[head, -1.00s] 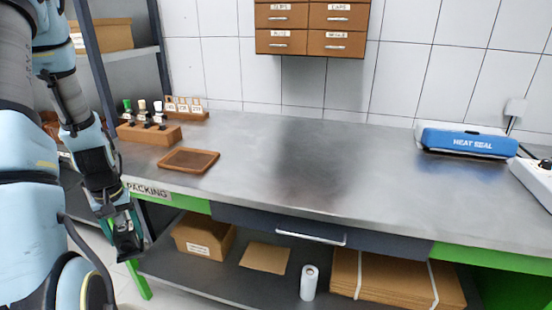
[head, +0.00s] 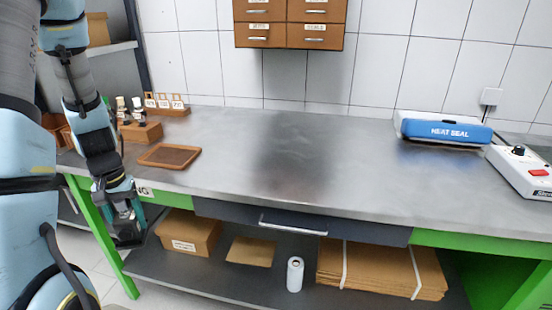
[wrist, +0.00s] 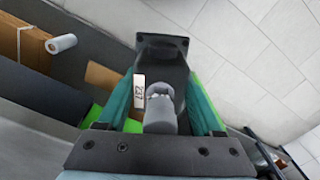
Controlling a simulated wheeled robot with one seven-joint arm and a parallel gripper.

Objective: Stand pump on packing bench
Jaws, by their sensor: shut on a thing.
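My gripper (wrist: 166,105) is shut on the pump (wrist: 161,65), a dark grey body with a lighter grey cylinder and a white tag that seems to read 237. The green finger pads lie on either side of it. In the head view my gripper (head: 124,212) hangs low at the left, in front of the bench's front edge, and the pump (head: 128,236) is small and dark below it.
A brown tray (head: 169,156) lies on the bench's left part, with a wooden block holding small bottles (head: 140,131) behind it. A blue heat sealer (head: 445,131) and a white box with a red switch (head: 525,172) stand at the right.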

